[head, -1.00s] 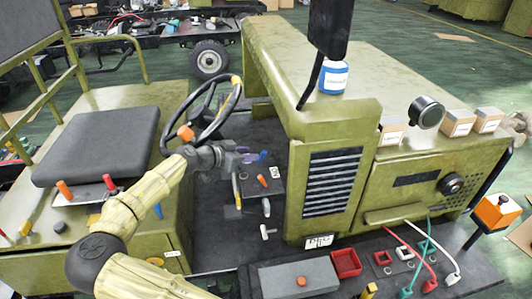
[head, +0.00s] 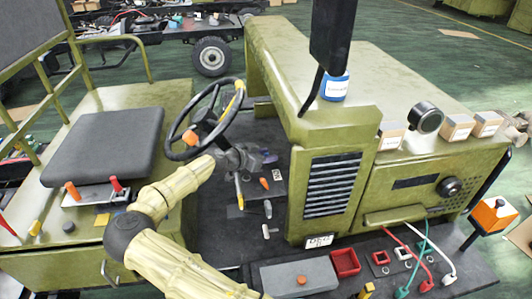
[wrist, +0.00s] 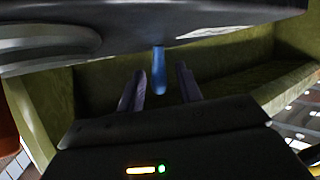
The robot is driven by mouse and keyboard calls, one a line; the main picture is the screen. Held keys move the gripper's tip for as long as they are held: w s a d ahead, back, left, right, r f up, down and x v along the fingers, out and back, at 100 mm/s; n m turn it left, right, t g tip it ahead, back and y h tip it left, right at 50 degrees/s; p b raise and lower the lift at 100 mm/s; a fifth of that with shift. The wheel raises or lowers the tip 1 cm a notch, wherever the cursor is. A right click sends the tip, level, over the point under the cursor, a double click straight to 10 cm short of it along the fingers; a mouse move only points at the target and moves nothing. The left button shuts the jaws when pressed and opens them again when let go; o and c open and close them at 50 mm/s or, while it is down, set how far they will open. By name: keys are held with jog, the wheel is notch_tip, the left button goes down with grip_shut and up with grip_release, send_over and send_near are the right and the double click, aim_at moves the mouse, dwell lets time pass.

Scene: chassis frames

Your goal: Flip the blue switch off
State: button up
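The blue switch (wrist: 159,72) shows in the wrist view as a short rounded blue lever hanging from a dark surface at the top. My gripper (wrist: 160,88) is open, with one purple-grey finger on either side of the lever's line. The lever's tip lies between the fingertips, and I see no clear contact. In the head view my gripper (head: 266,160) is small, beside the steering column above the dark floor. I cannot make out the blue switch clearly there.
The steering wheel (head: 207,120) with an orange knob is just left of my gripper. An orange lever (head: 264,183) and grey levers stand below it on the floor panel. The black seat (head: 105,147) is left, the louvred green housing (head: 332,183) right.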

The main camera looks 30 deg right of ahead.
grip_shut()
jog(key=shift+f+b, duration=0.15)
jog(key=shift+b, duration=0.45)
jog(key=shift+a+f+h+b, duration=0.15)
jog(key=shift+h+b, duration=0.25)
jog(key=shift+b, duration=0.65)
jog(key=h+b, duration=0.1)
jog(key=b, duration=0.2)
jog(key=a+n+h+b, duration=0.1)
jog(key=b, duration=0.2)
jog(key=shift+w+r+h+b, duration=0.2)
jog(key=shift+h+b, duration=0.1)
jog(key=shift+h, duration=0.1)
jog(key=shift+a+r+n+h+b, duration=0.15)
jog(key=shift+r+n+h+b, duration=0.15)
jog(key=shift+b, duration=0.2)
